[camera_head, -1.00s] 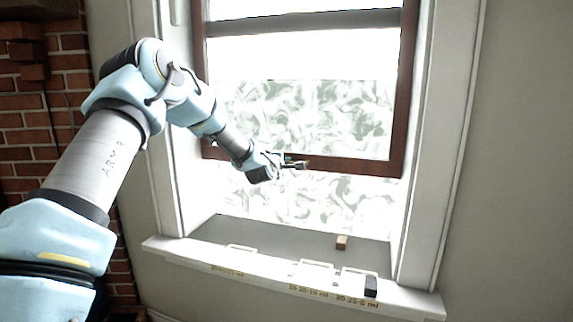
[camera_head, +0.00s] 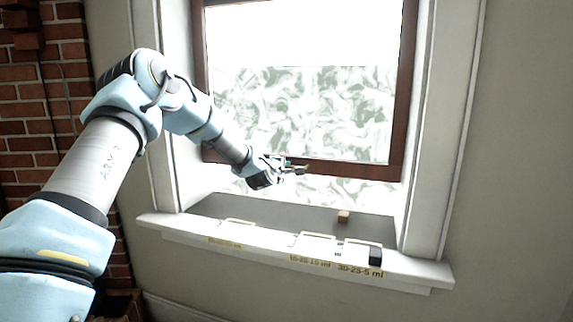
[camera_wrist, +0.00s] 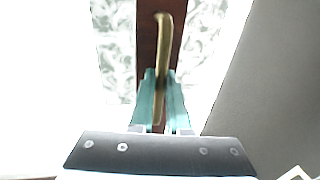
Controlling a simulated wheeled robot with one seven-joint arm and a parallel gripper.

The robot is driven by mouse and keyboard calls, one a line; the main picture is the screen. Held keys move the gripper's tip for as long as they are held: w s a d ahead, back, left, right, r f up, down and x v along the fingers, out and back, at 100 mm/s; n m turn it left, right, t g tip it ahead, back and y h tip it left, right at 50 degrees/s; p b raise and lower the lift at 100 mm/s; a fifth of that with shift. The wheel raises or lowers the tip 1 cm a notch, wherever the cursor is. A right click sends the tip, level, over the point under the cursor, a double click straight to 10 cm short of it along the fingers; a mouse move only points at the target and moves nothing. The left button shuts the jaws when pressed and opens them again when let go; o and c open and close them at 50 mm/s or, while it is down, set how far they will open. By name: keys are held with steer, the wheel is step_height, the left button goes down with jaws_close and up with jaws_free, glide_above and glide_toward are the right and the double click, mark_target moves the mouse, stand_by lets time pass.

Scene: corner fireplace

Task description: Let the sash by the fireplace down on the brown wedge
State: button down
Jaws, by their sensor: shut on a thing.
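The sash (camera_head: 350,171) is a dark brown frame around a patterned pane. Its bottom rail hangs above the sill, with a gap under it. My gripper (camera_head: 296,169) is at this rail, near its middle. In the wrist view, the teal fingers of my gripper (camera_wrist: 161,85) are shut on a brass handle (camera_wrist: 166,40) on the brown rail (camera_wrist: 146,45). The brown wedge (camera_head: 343,216) is a small block on the sill below the rail, right of my gripper and apart from the sash.
The white front sill (camera_head: 190,226) carries yellow labels, pale bracket outlines and a small dark block (camera_head: 375,254) at the right. White window casings (camera_head: 432,130) flank the opening. Red brickwork (camera_head: 25,130) stands at the left, behind my arm.

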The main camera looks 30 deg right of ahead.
step_height(320, 180, down, 14)
steer(key=b, duration=0.8)
steer(key=shift+r, duration=0.15)
steer(key=shift+s+a, duration=0.1)
steer(key=c, duration=1.2)
jaws_free()
steer(key=shift+o, duration=0.2)
steer(key=shift+r, duration=0.2)
steer(key=v, duration=1)
steer(key=shift+s+a, duration=0.2)
steer(key=shift+a, duration=0.1)
